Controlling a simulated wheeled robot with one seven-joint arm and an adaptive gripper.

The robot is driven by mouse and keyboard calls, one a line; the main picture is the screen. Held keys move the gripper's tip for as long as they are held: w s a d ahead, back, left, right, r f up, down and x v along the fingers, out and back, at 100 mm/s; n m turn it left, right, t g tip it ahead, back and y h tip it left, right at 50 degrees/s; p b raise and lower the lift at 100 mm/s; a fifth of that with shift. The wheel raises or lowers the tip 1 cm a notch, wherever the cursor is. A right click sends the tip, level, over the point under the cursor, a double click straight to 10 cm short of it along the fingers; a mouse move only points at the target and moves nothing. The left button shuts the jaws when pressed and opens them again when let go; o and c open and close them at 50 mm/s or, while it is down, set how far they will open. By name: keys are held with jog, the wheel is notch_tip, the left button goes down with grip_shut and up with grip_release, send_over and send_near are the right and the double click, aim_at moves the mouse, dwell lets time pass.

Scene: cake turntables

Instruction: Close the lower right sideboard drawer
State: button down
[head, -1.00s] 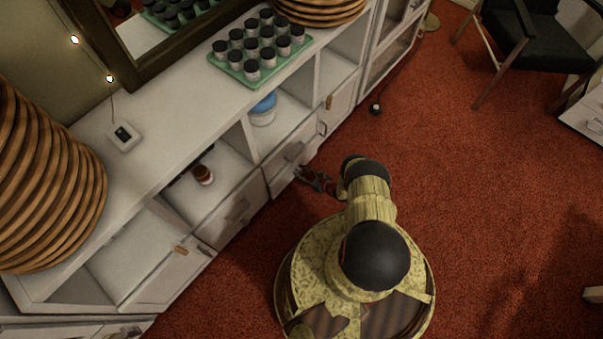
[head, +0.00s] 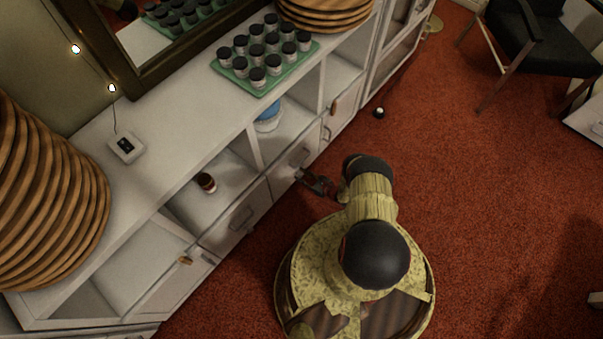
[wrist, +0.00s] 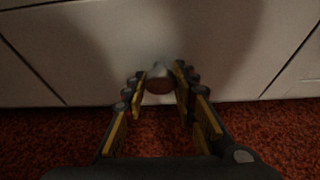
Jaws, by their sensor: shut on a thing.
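The white sideboard (head: 163,162) runs diagonally along the left of the head view, with drawer fronts below its open shelves. My gripper (head: 303,176) is at the low front right of the middle shelf section. In the wrist view my gripper (wrist: 160,90) is shut on a small pale metal handle (wrist: 160,72), with a finger on each side. The handle sits on a broad white drawer front (wrist: 110,50), just above the red carpet. The drawer front looks nearly level with the panels beside it; any small gap cannot be told. Its inside is hidden.
A green tray (head: 226,74) of dark-lidded jars and stacked wooden discs (head: 60,210) stand on the sideboard top. A small brown bottle (head: 206,182) is on a shelf. Red carpet (head: 480,210) is clear at right, with a dark chair (head: 535,50) beyond.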

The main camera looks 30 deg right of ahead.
jog(key=shift+w, duration=0.2)
jog(key=c, duration=1.5)
grip_release()
jog(key=shift+w, duration=0.1)
jog(key=shift+o, duration=0.2)
jog(key=v, duration=1.2)
